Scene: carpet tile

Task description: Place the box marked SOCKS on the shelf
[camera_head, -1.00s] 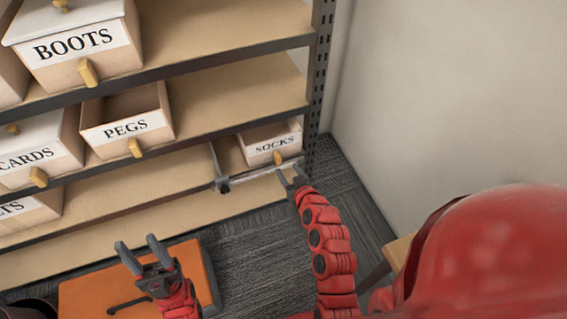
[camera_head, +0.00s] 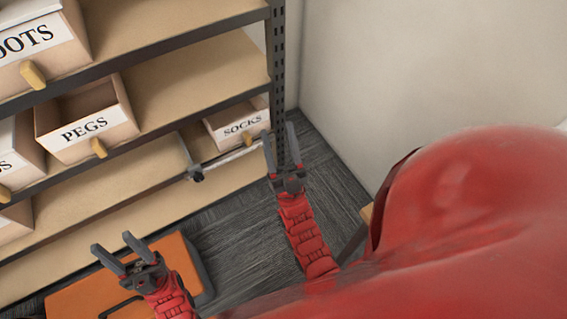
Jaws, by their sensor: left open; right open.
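The box marked SOCKS (camera_head: 238,128) is an open-topped cardboard box with a white label and a wooden peg handle. It sits on a shelf (camera_head: 185,88) unit's lower level at the right end, beside the dark upright post. My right gripper (camera_head: 278,140) is open and empty, in front of the post and just right of the SOCKS box; I cannot tell whether it touches anything. My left gripper (camera_head: 112,250) is open and empty, above an orange surface at lower left, well away from the box.
A metal bar (camera_head: 225,160) runs in front of the SOCKS box. The PEGS box (camera_head: 85,122) and the BOOTS box (camera_head: 40,50) stand on the shelves at left. The orange-topped piece (camera_head: 85,297) stands before the shelves. Grey carpet (camera_head: 245,245) lies between, with a wall at right.

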